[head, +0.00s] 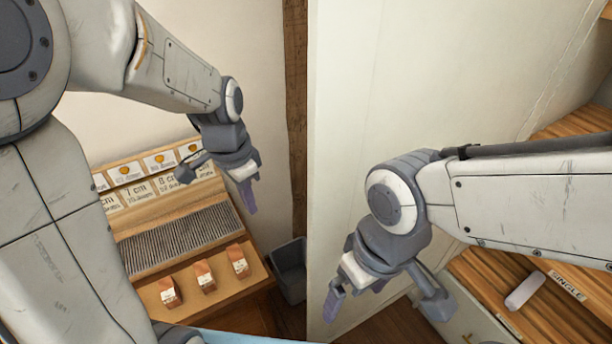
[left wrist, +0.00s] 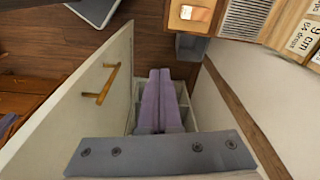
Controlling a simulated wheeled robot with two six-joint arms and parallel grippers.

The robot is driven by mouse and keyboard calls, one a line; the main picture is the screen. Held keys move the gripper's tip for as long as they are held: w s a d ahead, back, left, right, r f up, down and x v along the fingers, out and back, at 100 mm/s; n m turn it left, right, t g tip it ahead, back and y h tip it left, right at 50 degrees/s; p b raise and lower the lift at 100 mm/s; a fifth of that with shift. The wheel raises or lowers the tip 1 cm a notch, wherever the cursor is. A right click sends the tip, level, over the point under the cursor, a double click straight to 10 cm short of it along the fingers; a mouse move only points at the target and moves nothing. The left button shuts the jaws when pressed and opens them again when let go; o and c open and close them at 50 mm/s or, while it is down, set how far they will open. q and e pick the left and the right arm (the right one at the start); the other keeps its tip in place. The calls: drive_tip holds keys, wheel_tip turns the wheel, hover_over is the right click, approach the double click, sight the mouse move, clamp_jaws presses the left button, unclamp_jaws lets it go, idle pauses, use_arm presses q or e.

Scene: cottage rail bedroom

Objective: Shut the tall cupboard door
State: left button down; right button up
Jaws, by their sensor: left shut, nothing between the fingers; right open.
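The tall cupboard door appears as a pale upright panel (head: 345,90) right of the wooden post in the head view. In the left wrist view, a pale panel with a brown bar handle (left wrist: 100,85) stands at the left. Pale compartments (left wrist: 187,106) show partly behind my fingers. My left gripper (head: 249,196) is shut and empty, left of the panel's edge in the head view; its purple fingers also show in the left wrist view (left wrist: 160,100). My right gripper (head: 350,295) is open, in front of the panel's lower part. Whether either touches the panel is unclear.
A wooden display stand (head: 180,240) with labelled cards and small packets is at the left. A grey bin (head: 289,270) stands beside it. A wooden post (head: 296,120) runs up the wall. Wooden shelves (head: 540,300) are at the right. Brown floor (left wrist: 60,45) shows beyond the handled panel.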

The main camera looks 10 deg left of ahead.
use_arm(q)
drive_tip(key=d+r+m+g+h, duration=0.15)
drive_tip(key=d+r+m, duration=0.25)
drive_tip(key=r+m, duration=0.5)
drive_tip(key=d+r+m+g+h, duration=0.1)
drive_tip(key=d+r+m+g, duration=0.2)
drive_tip(key=r+m, duration=0.6)
drive_tip(key=s+d+f+m+p, duration=0.1)
drive_tip(key=s+d+f+p, duration=0.1)
drive_tip(key=f, duration=0.3)
drive_tip(key=s+d+f+m+p, duration=0.1)
drive_tip(key=s+d+f, duration=0.1)
drive_tip(key=s+f, duration=0.2)
wheel_tip(320, 180, down, 2)
drive_tip(key=shift+d+p, duration=0.3)
drive_tip(key=shift+p, duration=0.05)
drive_tip(key=shift+y, duration=0.25)
